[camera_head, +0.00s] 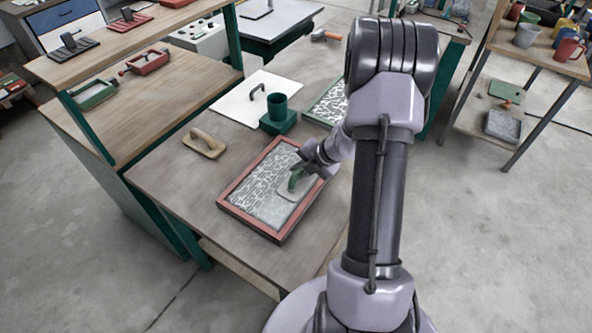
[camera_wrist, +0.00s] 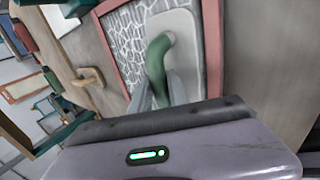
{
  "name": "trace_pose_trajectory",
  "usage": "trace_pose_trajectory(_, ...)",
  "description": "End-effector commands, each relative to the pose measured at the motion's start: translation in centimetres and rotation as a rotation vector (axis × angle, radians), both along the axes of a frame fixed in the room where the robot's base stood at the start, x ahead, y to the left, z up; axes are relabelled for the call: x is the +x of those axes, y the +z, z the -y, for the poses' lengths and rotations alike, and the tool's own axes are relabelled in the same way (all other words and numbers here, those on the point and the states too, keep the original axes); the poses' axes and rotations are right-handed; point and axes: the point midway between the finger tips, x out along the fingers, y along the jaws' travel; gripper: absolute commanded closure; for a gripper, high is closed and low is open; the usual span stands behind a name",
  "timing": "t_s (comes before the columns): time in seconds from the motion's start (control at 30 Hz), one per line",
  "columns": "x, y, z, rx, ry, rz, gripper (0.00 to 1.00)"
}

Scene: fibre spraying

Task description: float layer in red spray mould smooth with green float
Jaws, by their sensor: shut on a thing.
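The red spray mould (camera_head: 234,207) lies flat on the wooden workbench. Inside it is a grey layer (camera_head: 262,197) with a pale, crackled pattern over much of its surface. The part at the lower right, near the float, looks plainer. My gripper (camera_head: 301,170) is shut on the green handle of the green float (camera_head: 291,188). The float's pale plate lies over the layer, at the mould's right half; I cannot tell whether it touches. The wrist view shows the green handle (camera_wrist: 158,58) between my fingers and the plate (camera_wrist: 184,32) beside the mould's red rim (camera_wrist: 112,40).
A float with a wooden handle (camera_head: 204,143) lies left of the mould. Behind are a green pot (camera_head: 278,107), a white board with a dark handle (camera_head: 236,101) and another mould with a green frame (camera_head: 322,108). Bare bench (camera_head: 175,185) lies to the left.

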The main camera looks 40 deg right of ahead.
Motion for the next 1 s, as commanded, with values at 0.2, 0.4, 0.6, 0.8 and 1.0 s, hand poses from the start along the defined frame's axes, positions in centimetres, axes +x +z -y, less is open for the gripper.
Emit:
trace_pose_trajectory(0.2,0.5,0.2,1.5,0.002,-0.002,-0.001,1.0)
trace_pose_trajectory(0.4,0.4,-0.3,1.2,0.0,0.0,0.0,1.0)
trace_pose_trajectory(0.6,-0.1,-0.1,-0.2,0.001,0.001,0.0,1.0)
trace_pose_trajectory(0.8,-0.6,0.0,-1.8,0.002,0.0,0.0,1.0)
trace_pose_trajectory(1.0,-1.1,-0.1,-3.3,0.001,0.001,0.001,1.0)
